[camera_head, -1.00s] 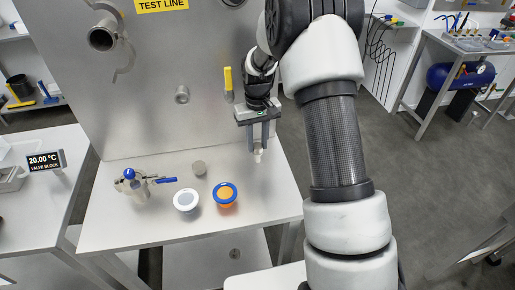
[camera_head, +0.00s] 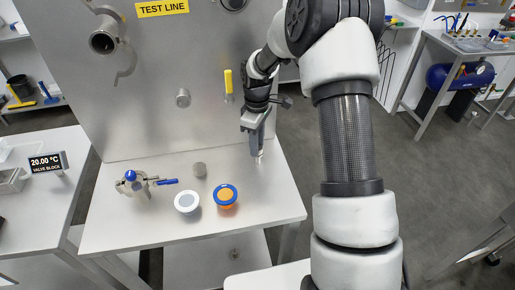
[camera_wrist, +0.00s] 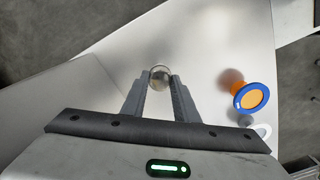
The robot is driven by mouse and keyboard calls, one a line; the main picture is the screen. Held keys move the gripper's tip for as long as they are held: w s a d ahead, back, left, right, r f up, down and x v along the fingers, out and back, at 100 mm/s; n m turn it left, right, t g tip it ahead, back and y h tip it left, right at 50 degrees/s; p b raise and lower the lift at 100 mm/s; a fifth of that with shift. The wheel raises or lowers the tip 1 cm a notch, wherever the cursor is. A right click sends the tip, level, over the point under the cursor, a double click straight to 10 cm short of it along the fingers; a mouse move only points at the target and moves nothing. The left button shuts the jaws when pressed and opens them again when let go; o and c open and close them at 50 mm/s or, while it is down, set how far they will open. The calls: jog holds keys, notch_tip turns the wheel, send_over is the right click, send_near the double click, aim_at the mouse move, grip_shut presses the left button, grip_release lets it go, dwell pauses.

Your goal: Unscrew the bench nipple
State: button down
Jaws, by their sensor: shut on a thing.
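The bench nipple is a small pale metal piece (camera_head: 259,157) at the right side of the steel bench (camera_head: 264,193). My gripper (camera_head: 257,153) reaches down to it from above and is shut on it. In the wrist view the nipple's round end (camera_wrist: 159,75) shows between the two fingertips of my gripper (camera_wrist: 160,82). Its lower part is hidden, so I cannot tell how it sits on the bench.
The steel test-line panel (camera_head: 150,90) rises behind. A yellow-handled fitting (camera_head: 228,82) sits on it.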

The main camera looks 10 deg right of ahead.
jog(key=shift+n, duration=0.4)
jog(key=shift+s, duration=0.1)
jog(key=shift+r+n+p, duration=0.1)
jog(key=shift+n+p, duration=0.45)
jog(key=shift+n, duration=0.65)
jog(key=n, duration=0.2)
jog(key=shift+n, duration=0.4)
jog(key=shift+p, duration=0.4)
